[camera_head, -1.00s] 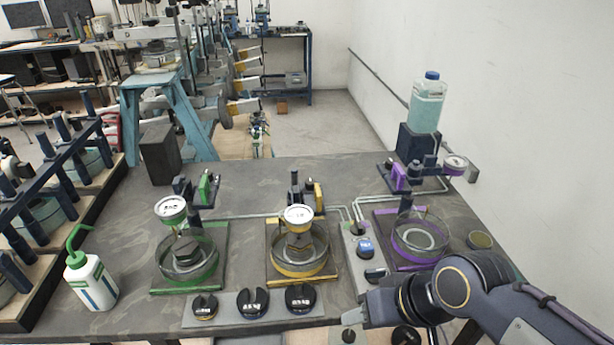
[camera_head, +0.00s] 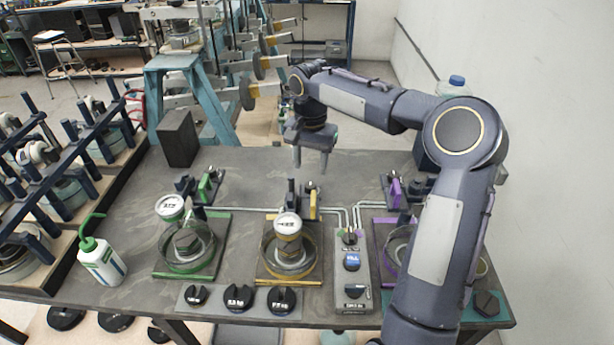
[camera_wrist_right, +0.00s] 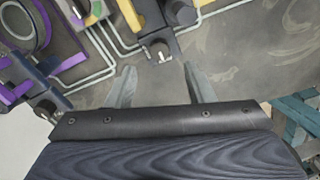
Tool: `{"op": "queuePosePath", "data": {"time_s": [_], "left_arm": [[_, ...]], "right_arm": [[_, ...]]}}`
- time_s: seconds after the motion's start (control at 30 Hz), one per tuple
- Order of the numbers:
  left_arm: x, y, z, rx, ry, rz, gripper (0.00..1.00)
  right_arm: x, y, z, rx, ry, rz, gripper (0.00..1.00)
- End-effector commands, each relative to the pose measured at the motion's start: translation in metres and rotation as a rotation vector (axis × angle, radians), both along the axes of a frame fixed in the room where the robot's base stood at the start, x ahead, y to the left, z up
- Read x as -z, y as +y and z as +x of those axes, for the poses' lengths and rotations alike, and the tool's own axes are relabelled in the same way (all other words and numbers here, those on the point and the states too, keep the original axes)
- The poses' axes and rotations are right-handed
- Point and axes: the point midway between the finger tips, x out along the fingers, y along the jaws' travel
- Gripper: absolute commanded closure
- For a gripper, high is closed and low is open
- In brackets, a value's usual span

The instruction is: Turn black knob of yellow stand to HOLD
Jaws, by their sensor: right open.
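The yellow stand (camera_head: 262,262) is on the bench in the middle of the head view, with a glass dish and a white-faced gauge (camera_head: 287,223) on it. Behind its gauge are a dark post and a yellow bracket (camera_head: 313,203). Which way the knob points cannot be read. My right gripper (camera_head: 310,164) is open and empty, pointing down above and behind the bracket. In the wrist view its fingers (camera_wrist_right: 161,84) are apart, short of the bracket.
A green stand (camera_head: 156,262) is to the left, and a purple stand (camera_head: 395,207) is partly hidden behind my right arm. Thin pipes run between stands. A selector panel (camera_head: 352,291), black weights (camera_head: 239,298) and a wash bottle (camera_head: 102,264) stand nearby.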

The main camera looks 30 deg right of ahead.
Motion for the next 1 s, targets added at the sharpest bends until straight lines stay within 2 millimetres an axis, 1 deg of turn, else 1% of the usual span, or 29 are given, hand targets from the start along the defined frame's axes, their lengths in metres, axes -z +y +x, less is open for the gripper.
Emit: {"op": "queuePosePath", "data": {"time_s": [0.03, 0.2, 0.33, 0.5, 0.73, 0.77, 1.0], "left_arm": [[-0.001, 0.000, 0.000, 0.000, 0.000, 0.000, 0.64], [-0.006, 0.000, 0.000, 0.000, 0.000, 0.000, 0.64], [-0.008, 0.000, 0.000, 0.000, 0.000, 0.000, 0.64], [-0.009, 0.000, 0.000, 0.000, 0.000, 0.000, 0.64], [-0.009, 0.000, 0.000, 0.000, 0.000, 0.000, 0.64], [-0.009, 0.000, 0.000, 0.000, 0.000, 0.000, 0.64], [-0.009, 0.000, 0.000, 0.000, 0.000, 0.000, 0.64]], "right_arm": [[0.008, -0.001, -0.001, -0.001, 0.006, 0.000, 0.52], [0.036, 0.000, -0.002, -0.003, 0.005, 0.003, 0.52], [0.053, 0.000, -0.001, -0.003, 0.003, 0.002, 0.52], [0.064, 0.000, -0.001, -0.003, 0.000, 0.001, 0.52], [0.065, 0.001, -0.001, -0.003, 0.000, 0.001, 0.52], [0.065, 0.001, -0.001, -0.003, 0.000, 0.001, 0.53], [0.064, 0.000, -0.001, -0.003, -0.001, 0.001, 0.85]]}}
